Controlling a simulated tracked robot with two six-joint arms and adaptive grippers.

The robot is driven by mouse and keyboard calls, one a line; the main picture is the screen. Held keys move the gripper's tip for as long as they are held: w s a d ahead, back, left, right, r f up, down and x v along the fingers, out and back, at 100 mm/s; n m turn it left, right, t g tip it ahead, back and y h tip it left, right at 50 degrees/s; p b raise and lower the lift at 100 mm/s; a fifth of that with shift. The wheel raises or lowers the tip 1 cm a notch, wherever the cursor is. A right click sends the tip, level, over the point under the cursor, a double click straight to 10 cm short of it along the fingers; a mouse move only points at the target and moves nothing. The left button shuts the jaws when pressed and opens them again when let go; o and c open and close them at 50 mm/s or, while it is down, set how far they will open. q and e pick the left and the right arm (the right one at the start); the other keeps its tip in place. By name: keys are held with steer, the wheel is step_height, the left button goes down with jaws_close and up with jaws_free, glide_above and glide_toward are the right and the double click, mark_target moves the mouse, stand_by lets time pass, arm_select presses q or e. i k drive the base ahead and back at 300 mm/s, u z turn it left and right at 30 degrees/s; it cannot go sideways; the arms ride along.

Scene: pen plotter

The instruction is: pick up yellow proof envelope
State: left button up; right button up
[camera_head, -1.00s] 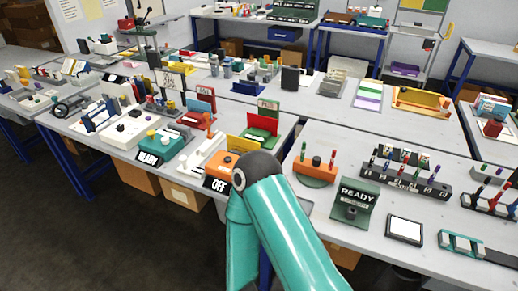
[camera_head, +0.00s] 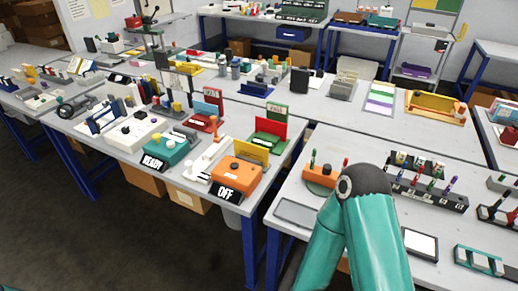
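A flat yellow piece (camera_head: 253,149), which looks like the yellow proof envelope, stands upright behind an orange box (camera_head: 236,172) with a black OFF sign (camera_head: 229,193). The box hides its lower part. It is on the near right part of the left table. A teal arm of mine with a dark round joint rises from the bottom right, to the right of the yellow piece and apart from it in the picture. Neither gripper shows, so nothing can be told of their fingers.
A red panel in a green holder (camera_head: 268,141) stands just behind the yellow piece. A teal box (camera_head: 165,152) is to its left. A flat grey tray (camera_head: 297,212) and a white-faced pad (camera_head: 420,244) lie on the right table. A gap separates the two near tables.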

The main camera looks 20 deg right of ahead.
mark_target(247, 150)
steer(key=i, duration=0.85)
steer(key=u, duration=0.05)
